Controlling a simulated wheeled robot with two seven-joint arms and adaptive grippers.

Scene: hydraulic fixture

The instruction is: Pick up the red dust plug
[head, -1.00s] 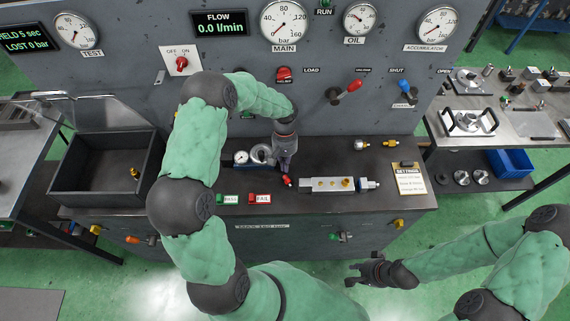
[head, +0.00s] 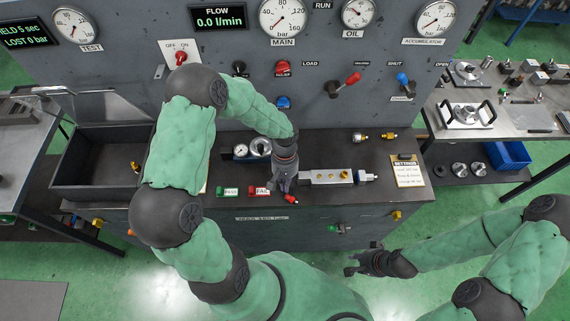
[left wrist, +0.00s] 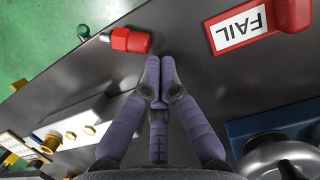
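The red dust plug (head: 291,199) lies on the dark bench near its front edge, just in front of my left gripper's tips. In the left wrist view the plug (left wrist: 130,40) is a red hexagonal piece lying on its side, ahead and left of the fingertips and apart from them. My left gripper (head: 286,190) points down low over the bench. In the left wrist view its fingertips (left wrist: 160,75) are together with nothing seen between them. My right gripper (head: 352,265) is out in front of the bench, empty, its fingers apart.
The metal block with brass fittings (head: 322,177) lies right beside my left gripper. A dark tray (head: 75,190) stands further left. The bench's front edge is close to the plug.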

